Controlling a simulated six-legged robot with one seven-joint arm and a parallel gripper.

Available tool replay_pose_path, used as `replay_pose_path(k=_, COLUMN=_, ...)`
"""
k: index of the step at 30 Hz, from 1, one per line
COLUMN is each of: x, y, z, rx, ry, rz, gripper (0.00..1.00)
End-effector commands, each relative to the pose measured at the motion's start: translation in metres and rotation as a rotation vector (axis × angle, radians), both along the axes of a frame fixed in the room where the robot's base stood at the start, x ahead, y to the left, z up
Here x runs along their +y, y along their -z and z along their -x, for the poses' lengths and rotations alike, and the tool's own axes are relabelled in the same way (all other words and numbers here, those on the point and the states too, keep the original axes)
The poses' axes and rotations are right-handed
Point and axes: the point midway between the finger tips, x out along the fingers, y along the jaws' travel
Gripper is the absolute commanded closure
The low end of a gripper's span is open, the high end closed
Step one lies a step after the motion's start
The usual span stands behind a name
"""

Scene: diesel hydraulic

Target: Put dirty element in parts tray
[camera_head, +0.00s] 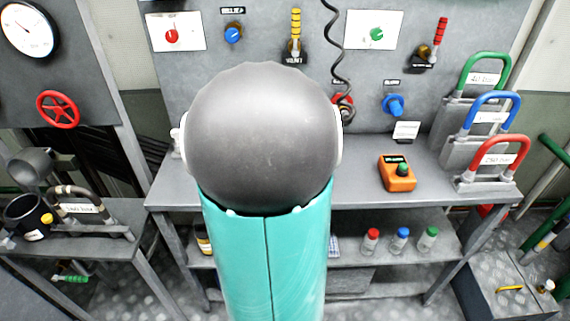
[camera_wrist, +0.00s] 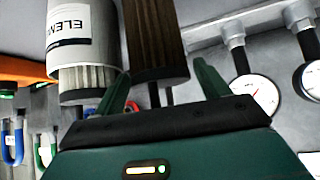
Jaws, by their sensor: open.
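A dark brown pleated cylinder (camera_wrist: 155,40), which looks like the dirty element, shows in the wrist view beyond and between my gripper's fingers. My gripper (camera_wrist: 158,78) is open, with one green finger on each side of the brown cylinder's near end. I cannot tell whether the fingers touch it. A white cylinder labelled "ELEM…" (camera_wrist: 82,35), with pale pleats at its lower end, is just left of it. In the head view my own arm fills the middle and hides my gripper and the elements. I cannot make out the parts tray for certain.
Two pressure gauges (camera_wrist: 258,95) on pipes stand right of my gripper. In the head view, an orange meter (camera_head: 397,172) and coloured-handled blocks (camera_head: 490,140) stand on the grey bench (camera_head: 450,185). Several capped bottles (camera_head: 400,240) are on the lower shelf. A side table (camera_head: 85,248) is at left.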

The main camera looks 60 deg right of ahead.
Motion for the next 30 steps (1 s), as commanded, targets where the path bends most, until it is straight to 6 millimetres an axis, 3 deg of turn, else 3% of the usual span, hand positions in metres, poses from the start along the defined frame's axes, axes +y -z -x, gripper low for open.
replay_pose_path(k=4, x=0.0001, y=-0.0003, z=0.0, rx=0.0, ry=0.0, rz=0.0, gripper=0.28)
replay_pose_path(k=12, x=0.0002, y=-0.0005, z=0.0001, rx=0.0, ry=0.0, rz=0.0, gripper=0.81)
replay_pose_path(k=13, x=0.0002, y=-0.0005, z=0.0, rx=0.0, ry=0.0, rz=0.0, gripper=0.83)
replay_pose_path(k=30, x=0.0065, y=-0.0079, z=-0.0046, rx=-0.001, ry=0.0, rz=0.003, gripper=0.83)
